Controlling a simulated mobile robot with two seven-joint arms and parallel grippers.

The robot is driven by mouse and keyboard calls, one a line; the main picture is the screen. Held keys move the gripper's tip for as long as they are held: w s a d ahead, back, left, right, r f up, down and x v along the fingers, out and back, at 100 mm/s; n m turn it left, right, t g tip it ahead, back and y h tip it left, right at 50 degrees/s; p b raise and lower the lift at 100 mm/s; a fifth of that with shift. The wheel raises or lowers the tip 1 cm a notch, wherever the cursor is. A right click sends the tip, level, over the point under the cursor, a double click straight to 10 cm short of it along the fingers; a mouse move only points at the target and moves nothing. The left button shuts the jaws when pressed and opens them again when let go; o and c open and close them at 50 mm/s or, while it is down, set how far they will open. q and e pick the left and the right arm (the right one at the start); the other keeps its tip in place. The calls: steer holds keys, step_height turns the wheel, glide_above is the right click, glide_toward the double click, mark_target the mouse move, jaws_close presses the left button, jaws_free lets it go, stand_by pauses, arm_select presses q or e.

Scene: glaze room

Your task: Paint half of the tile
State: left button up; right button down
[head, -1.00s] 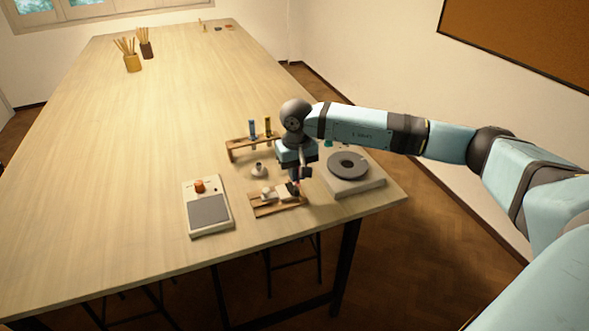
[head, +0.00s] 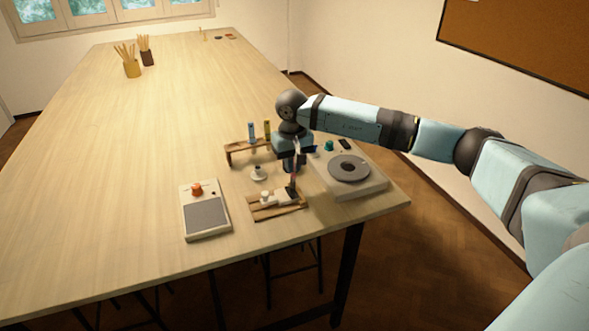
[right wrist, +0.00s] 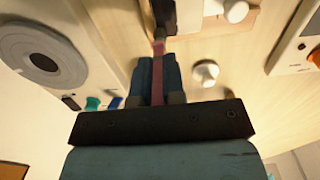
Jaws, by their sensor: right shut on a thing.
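My right gripper (head: 294,164) is shut on a brush with a dark red handle (right wrist: 158,80), which points down. In the head view the brush's dark lower end (head: 291,190) is over the right part of a wooden holder (head: 263,214). A small pale piece (head: 281,198), perhaps the tile, lies on this holder, with a white knob (head: 265,196) at its left. In the right wrist view the brush's dark end (right wrist: 163,18) is beside the pale piece (right wrist: 213,7). I cannot tell whether they touch, or whether the piece bears paint. My left gripper is not in view.
A turntable device (head: 349,190) stands right of the holder, a box with an orange knob (head: 204,217) left. A small white pot (head: 258,173) and a tube rack (head: 231,155) stand behind. Cups with sticks (head: 132,68) are far back. The table's left is clear.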

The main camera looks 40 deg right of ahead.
steer(key=shift+w, duration=0.3)
steer(key=shift+r+p, duration=1.15)
steer(key=shift+r, duration=1.85)
